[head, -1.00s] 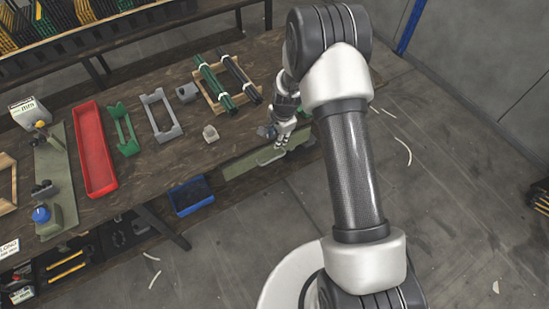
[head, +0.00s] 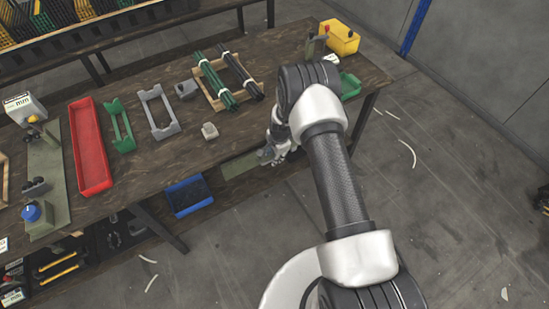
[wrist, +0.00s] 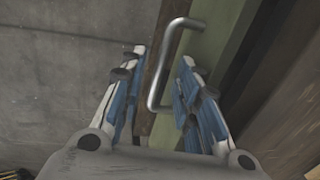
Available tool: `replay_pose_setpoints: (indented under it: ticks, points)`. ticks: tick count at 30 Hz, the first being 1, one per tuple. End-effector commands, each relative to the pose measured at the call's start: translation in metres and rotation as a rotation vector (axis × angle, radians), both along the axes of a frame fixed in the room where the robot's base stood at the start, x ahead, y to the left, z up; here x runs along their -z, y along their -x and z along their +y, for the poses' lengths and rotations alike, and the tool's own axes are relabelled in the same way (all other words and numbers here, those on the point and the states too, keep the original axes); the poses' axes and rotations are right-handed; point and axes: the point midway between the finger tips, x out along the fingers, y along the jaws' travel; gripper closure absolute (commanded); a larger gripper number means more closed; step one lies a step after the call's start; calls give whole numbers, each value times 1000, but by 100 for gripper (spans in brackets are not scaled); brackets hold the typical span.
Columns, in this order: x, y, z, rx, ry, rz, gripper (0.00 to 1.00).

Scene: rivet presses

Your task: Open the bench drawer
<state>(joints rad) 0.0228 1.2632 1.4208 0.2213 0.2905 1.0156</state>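The bench drawer (head: 238,166) shows as a green-grey front under the bench's front edge, partly hidden by my gripper. In the wrist view its green face (wrist: 222,38) runs down the right of centre, with a bent silver bar handle (wrist: 157,78) standing out from it. My gripper (head: 268,154) is at the drawer front. In the wrist view my gripper (wrist: 158,85) is open, its blue-padded fingers on either side of the handle's lower part. The handle is nearer the right finger; I cannot tell whether they touch.
The wooden bench top (head: 160,171) holds a red tray (head: 90,148), grey and green brackets and a rack of dark rods (head: 218,82). A blue bin (head: 188,196) sits below the bench edge, left of the drawer. Floor in front is mostly clear.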

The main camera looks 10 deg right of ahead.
Motion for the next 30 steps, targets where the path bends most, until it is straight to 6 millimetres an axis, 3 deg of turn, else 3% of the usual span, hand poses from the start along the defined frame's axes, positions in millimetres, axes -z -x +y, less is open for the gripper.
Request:
replay_pose_setpoints:
  ticks: [4, 13, 26, 30]
  points:
    - [10, -2, 1, 0, 0, 0, 70]
    - [10, -2, 1, 0, 0, 0, 71]
    - [10, -2, 0, 0, 0, 0, 100]
    - [10, -2, 0, 0, 0, 0, 100]
